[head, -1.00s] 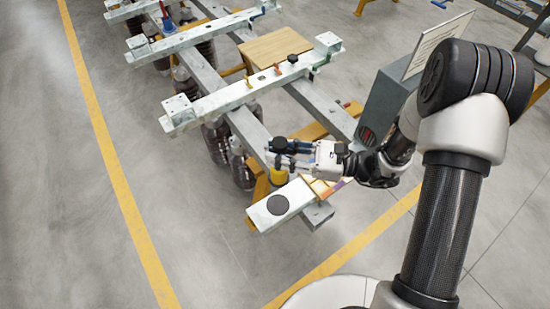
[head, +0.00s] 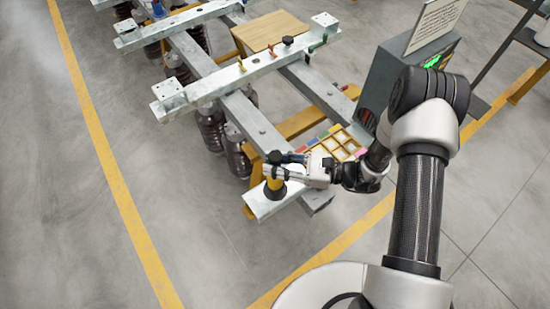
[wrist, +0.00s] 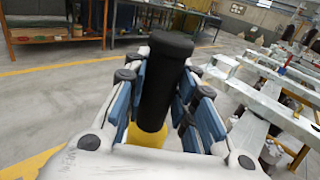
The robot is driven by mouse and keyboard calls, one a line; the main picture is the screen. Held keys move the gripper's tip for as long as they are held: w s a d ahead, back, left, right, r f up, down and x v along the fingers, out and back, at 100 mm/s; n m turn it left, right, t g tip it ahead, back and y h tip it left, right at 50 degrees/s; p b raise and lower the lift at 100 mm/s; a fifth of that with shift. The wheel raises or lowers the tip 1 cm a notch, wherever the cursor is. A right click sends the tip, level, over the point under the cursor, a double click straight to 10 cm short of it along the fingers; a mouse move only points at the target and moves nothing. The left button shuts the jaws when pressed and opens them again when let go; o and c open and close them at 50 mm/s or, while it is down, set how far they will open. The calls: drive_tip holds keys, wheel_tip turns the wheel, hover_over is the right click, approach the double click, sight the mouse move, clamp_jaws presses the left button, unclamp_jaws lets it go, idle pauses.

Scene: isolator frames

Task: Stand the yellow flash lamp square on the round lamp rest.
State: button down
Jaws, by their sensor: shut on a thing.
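The yellow flash lamp (head: 274,184) has a black upper body and a yellow lower part. In the head view it looks upright, over the round lamp rest (head: 281,194), a flat black disc near the end of the nearest steel beam. The lamp hides most of the disc, and I cannot tell whether its base touches. My gripper (head: 275,171) is shut on the lamp from the right. In the wrist view the lamp's black body (wrist: 165,80) stands between the blue-padded fingers. The rest is hidden there.
The nearest beam (head: 262,208) ends at the lower left, with open floor beyond. A compartmented tray (head: 340,142) with coloured edges lies just behind my gripper. A grey cabinet (head: 400,75) with a sign stands at the right. More beams with dark insulators lie farther back.

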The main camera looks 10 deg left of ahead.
drive_tip(key=shift+f, duration=0.45)
drive_tip(key=c, duration=1.3)
unclamp_jaws()
drive_tip(key=shift+f, duration=0.15)
drive_tip(key=shift+r, duration=0.2)
drive_tip(key=d, duration=0.4)
drive_tip(key=d+p, duration=0.1)
drive_tip(key=d, duration=0.3)
drive_tip(key=w+d, duration=0.1)
drive_tip(key=d, duration=0.3)
drive_tip(key=shift+p, duration=0.35)
